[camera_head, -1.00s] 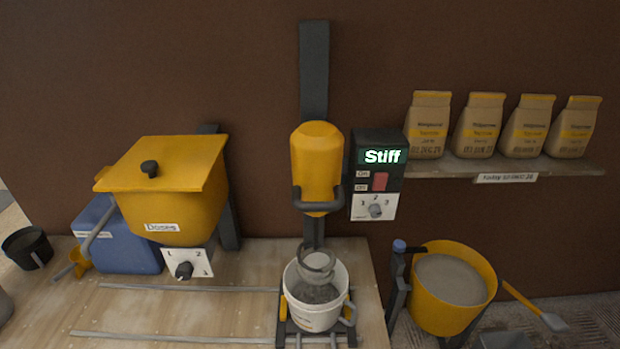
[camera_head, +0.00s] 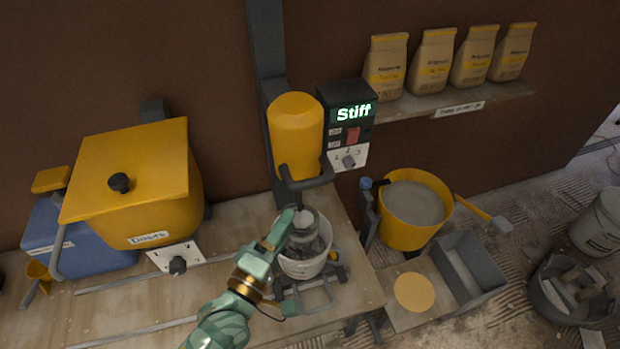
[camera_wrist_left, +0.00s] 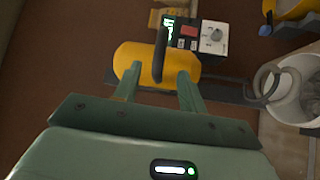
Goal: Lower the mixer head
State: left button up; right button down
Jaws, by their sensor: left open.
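The yellow mixer head (camera_head: 296,135) is up on its dark upright post (camera_head: 266,45), with a dark U-shaped handle (camera_head: 308,181) at its lower front. Below it stands a white bucket (camera_head: 304,267) with a grey ring-shaped paddle and grey contents at its mouth. My green left gripper (camera_head: 281,228) is open and empty, in front of and below the handle in the head view. In the left wrist view, the mixer head (camera_wrist_left: 128,58) and handle (camera_wrist_left: 160,55) show ahead, between and beyond the fingers (camera_wrist_left: 158,84). I cannot tell any contact. My right gripper is out of view.
A control box (camera_head: 346,112) reading "Stiff" is right of the head. A yellow hopper (camera_head: 130,185) stands left on the bench. Bags (camera_head: 432,63) line a shelf (camera_head: 450,97). A yellow tub (camera_head: 414,236) is right of the bench. Rails (camera_head: 125,337) run along the benchtop.

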aim_at(310, 185)
pick_arm(q)
jog(key=x, duration=1)
jog(key=shift+w+p, duration=0.35)
jog(key=shift+w, duration=0.05)
jog(key=shift+w+d, duration=0.1)
jog(key=shift+w, duration=0.25)
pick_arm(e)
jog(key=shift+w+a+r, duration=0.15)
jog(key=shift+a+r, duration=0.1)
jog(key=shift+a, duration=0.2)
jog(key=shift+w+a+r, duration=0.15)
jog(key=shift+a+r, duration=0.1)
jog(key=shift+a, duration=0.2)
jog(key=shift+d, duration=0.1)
